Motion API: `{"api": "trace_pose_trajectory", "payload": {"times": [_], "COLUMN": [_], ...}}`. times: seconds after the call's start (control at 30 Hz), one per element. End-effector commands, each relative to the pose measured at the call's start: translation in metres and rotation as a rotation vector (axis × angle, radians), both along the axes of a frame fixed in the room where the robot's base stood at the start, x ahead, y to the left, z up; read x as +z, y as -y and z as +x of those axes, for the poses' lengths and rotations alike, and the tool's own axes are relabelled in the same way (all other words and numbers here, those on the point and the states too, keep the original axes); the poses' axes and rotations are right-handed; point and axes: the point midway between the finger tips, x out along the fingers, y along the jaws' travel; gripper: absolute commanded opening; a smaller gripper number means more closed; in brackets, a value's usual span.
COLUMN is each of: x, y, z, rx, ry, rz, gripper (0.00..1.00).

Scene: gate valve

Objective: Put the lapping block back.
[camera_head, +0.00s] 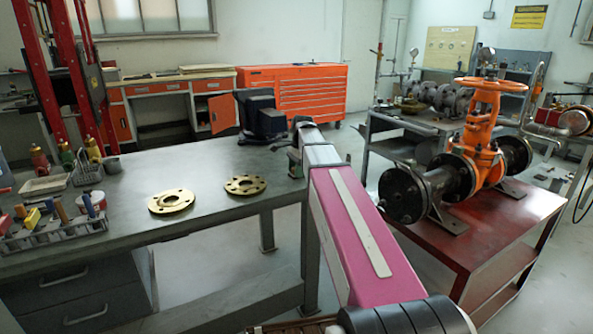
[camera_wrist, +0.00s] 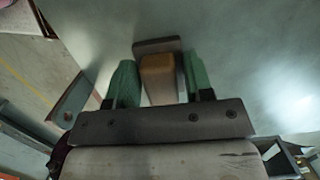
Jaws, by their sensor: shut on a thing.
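In the wrist view, my gripper (camera_wrist: 158,82) has its two green fingers on either side of the lapping block (camera_wrist: 158,66) and is shut on it. The part between the fingers is tan and narrow, with a flat grey plate across its far end. A plain grey surface shows beyond it; I cannot tell whether the block touches it. In the head view, my pink arm reaches toward the workbench's right end, and I cannot make out the gripper or block there.
The grey workbench (camera_head: 120,215) carries two brass flanges (camera_head: 172,200), a dark vise (camera_head: 261,118), a pale tray (camera_head: 46,185) and a rack of coloured-handled tools (camera_head: 55,232) at left. An orange gate valve (camera_head: 484,130) stands on a red table (camera_head: 470,235) at right.

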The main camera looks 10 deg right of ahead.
Motion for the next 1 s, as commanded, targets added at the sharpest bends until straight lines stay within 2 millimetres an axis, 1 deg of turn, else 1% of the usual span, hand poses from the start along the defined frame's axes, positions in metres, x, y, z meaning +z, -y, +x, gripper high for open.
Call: {"api": "trace_pose_trajectory", "payload": {"times": [0.03, 0.07, 0.1, 0.13, 0.43, 0.57, 0.67, 1.0], "x": [-0.002, -0.002, -0.001, -0.001, 0.0, 0.008, 0.021, 0.08], "y": [0.0, 0.0, 0.0, 0.0, 0.0, 0.001, 0.003, 0.011], "z": [0.0, 0.0, 0.0, 0.0, 0.0, 0.001, 0.002, 0.005], "rx": [0.0, 0.0, 0.0, 0.0, 0.0, 0.0, 0.0, 0.0], "ry": [0.0, 0.0, 0.0, 0.0, 0.0, 0.001, 0.003, 0.002], "rz": [0.0, 0.0, 0.0, 0.0, 0.0, 0.0, 0.0, 0.0], "gripper": [0.1, 0.54, 0.67, 0.73, 0.73, 0.73, 0.73, 0.73]}}
